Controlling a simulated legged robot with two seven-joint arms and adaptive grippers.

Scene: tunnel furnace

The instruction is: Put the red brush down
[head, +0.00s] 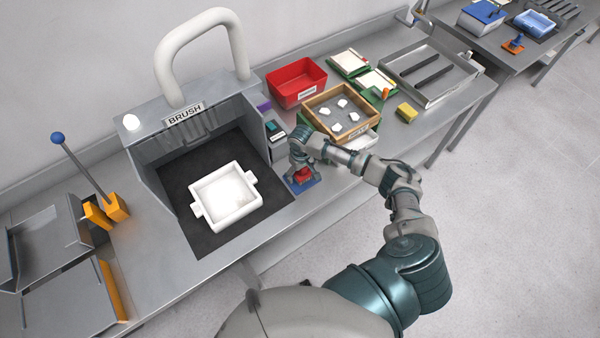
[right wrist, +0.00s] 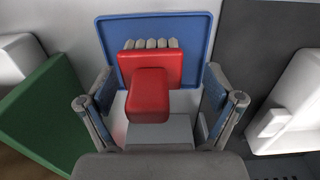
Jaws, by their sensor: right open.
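The red brush (head: 304,175) rests on a small blue tray (head: 313,184) at the bench's front edge. In the right wrist view the brush (right wrist: 148,95) shows its red handle block and red plate, with pale bristles along the far edge, and the blue tray (right wrist: 194,28) lies around it. My right gripper (head: 301,170) is just over the brush and partly hides it in the head view. In the wrist view its two fingers (right wrist: 158,98) stand apart on either side of the handle, with gaps visible. My left gripper is not in view.
A white eared dish (head: 240,217) stands on a dark mat (head: 196,239) in the booth marked BRUSH, left of my right gripper. A wooden-rimmed box (head: 313,106) with white pieces and a red bin (head: 296,82) stand behind. Orange blocks (head: 106,211) are at left.

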